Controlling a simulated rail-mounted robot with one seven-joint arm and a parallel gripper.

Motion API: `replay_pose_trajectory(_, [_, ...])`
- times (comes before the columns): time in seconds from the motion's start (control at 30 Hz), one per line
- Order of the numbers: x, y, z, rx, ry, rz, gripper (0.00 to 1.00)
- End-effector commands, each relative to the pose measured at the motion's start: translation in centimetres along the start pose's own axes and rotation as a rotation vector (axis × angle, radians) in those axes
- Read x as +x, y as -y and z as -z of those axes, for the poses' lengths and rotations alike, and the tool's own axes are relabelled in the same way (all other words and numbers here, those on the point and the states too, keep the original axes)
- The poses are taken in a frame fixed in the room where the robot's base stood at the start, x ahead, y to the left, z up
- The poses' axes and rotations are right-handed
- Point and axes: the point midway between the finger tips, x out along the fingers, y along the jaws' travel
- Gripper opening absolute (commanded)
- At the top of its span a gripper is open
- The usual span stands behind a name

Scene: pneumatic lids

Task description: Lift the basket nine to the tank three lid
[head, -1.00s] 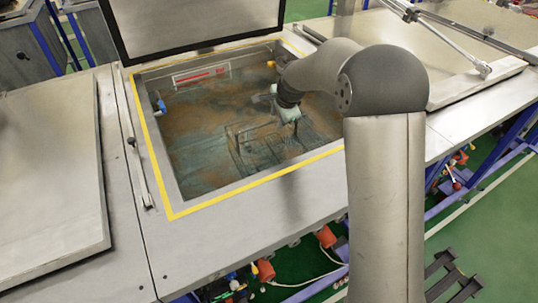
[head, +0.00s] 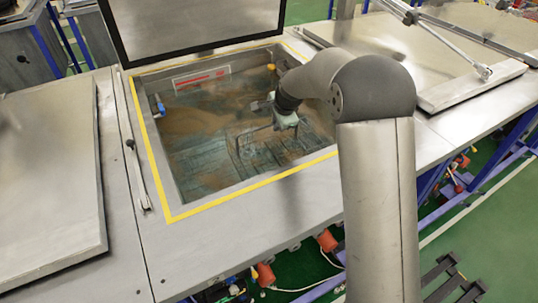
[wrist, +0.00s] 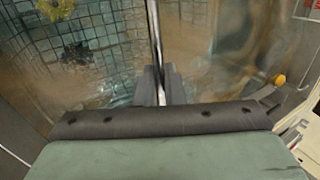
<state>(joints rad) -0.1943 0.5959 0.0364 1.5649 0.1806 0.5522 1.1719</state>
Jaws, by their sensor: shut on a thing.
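The open tank (head: 152,182) has a yellow-edged rim and murky brown-green liquid inside. Its lid (head: 135,45) stands raised at the back. My gripper (head: 268,122) is over the tank opening. In the wrist view my gripper (wrist: 160,97) is shut on a thin metal handle bar (wrist: 154,35), which appears to belong to a wire basket. The basket (head: 262,158) shows as a dark grid frame below the gripper in the head view, and its mesh (wrist: 95,50) fills the left of the wrist view. How much of it is under the liquid I cannot tell.
A closed lid (head: 50,170) covers the left neighbour, with a gas strut (head: 138,178) beside it. Another flat lid (head: 440,85) lies at right. Inside the tank are a label (head: 202,78) and a blue fitting (head: 160,105). The front ledge (head: 240,235) is clear.

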Motion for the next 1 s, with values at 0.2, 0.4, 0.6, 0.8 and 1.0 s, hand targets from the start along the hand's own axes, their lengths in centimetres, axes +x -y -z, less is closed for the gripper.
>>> replay_pose_trajectory(0.2, [-1.0,0.6,0.0,0.000,-0.002,0.007,0.00])
replay_pose_trajectory(0.4, [-1.9,1.1,0.0,-0.001,-0.001,0.007,0.00])
replay_pose_trajectory(0.6, [-2.8,1.5,0.0,0.000,-0.001,0.006,0.00])
replay_pose_trajectory(0.8, [-2.9,1.5,0.0,0.000,-0.001,0.006,0.00])
replay_pose_trajectory(1.0, [-3.0,1.6,0.0,0.000,-0.001,0.006,0.00])
